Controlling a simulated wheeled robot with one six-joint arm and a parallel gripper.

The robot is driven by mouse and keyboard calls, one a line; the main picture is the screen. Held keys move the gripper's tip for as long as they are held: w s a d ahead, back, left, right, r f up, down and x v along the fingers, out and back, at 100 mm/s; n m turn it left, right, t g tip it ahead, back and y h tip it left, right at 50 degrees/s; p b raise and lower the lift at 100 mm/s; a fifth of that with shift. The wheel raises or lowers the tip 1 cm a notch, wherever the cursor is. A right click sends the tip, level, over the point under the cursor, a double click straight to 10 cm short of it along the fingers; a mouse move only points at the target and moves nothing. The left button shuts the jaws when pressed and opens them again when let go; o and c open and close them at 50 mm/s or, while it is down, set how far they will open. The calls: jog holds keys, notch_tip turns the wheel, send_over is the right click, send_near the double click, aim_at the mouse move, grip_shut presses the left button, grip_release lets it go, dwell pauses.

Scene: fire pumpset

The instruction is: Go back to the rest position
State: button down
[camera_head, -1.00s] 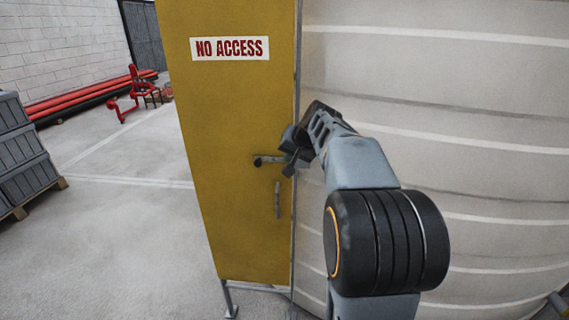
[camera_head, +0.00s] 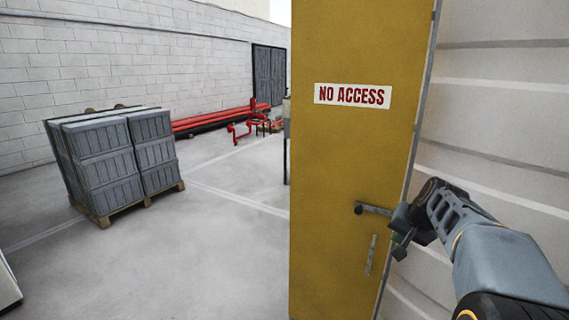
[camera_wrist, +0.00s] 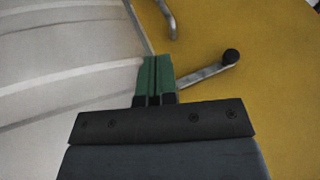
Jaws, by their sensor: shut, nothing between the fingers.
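My gripper (camera_head: 402,243) is at the right edge of a yellow door panel (camera_head: 340,150) in the head view, close to the door's lever handle (camera_head: 374,209). In the wrist view my gripper (camera_wrist: 155,62) has its green fingers pressed together with nothing between them. The lever handle (camera_wrist: 207,74), with a dark knob at its end, lies just right of the fingers there. I cannot tell whether the fingers touch it. A second grey bar handle (camera_head: 370,255) is fixed below the lever. A "NO ACCESS" sign (camera_head: 352,95) is on the door.
A pale ribbed wall (camera_head: 500,140) stands right of the door, close behind my arm. Stacked grey crates (camera_head: 120,155) on a wooden pallet stand at left. Red pipes (camera_head: 215,119) lie along the brick wall (camera_head: 130,60). The floor (camera_head: 200,250) between is clear.

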jog(key=s+a+f+n, duration=0.3)
jog(key=s+a, duration=0.5)
jog(key=s, duration=0.1)
jog(key=s+a+f+n+g, duration=0.1)
jog(key=s+a+f+n, duration=0.2)
jog(key=s+a, duration=0.5)
jog(key=shift+s+f+n+g+h, duration=0.3)
jog(key=shift+s+f+n+h, duration=0.1)
jog(key=shift+s+f, duration=0.25)
jog(key=c, duration=1.8)
grip_release()
jog(key=shift+d, duration=0.1)
